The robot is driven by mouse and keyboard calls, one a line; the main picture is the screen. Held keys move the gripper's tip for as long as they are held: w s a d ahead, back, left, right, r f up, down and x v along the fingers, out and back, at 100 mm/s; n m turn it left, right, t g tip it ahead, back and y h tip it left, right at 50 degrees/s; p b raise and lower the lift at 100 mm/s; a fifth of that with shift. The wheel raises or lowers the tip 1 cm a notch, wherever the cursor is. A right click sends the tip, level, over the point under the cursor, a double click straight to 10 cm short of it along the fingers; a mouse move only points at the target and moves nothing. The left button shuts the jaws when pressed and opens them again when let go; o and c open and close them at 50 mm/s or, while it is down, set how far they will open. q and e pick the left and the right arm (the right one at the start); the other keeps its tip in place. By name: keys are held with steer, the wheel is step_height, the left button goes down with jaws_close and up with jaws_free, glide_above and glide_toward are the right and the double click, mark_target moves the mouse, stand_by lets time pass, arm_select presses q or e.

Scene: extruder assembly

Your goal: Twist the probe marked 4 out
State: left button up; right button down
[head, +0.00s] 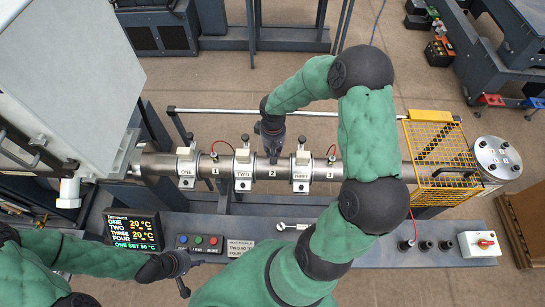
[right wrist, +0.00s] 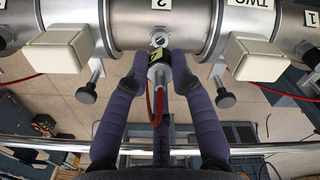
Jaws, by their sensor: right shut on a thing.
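My right gripper (right wrist: 158,80) is shut on a probe (right wrist: 160,72) with a red cable and a yellow-and-black mark that I cannot read surely. The probe is at the barrel's section labelled 2, just below a round port (right wrist: 159,40) whose face shows. I cannot tell whether its tip touches the port. In the head view my right gripper (head: 272,150) is at the far side of the barrel (head: 262,167), between the TWO and THREE clamps, and hides the probe. My left gripper (head: 187,274) is open and empty beside the control buttons.
Clamp blocks TWO (head: 243,165) and THREE (head: 301,170) flank the right gripper. Red cables show near sections 1 and 3. A rail (head: 215,112) runs behind the barrel. A yellow guard (head: 435,160) stands at right. Round sockets (head: 426,245) and a red switch (head: 486,243) are on the front ledge.

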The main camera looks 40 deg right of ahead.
steer(key=shift+r+p, duration=1.4)
steer(key=shift+r, duration=0.8)
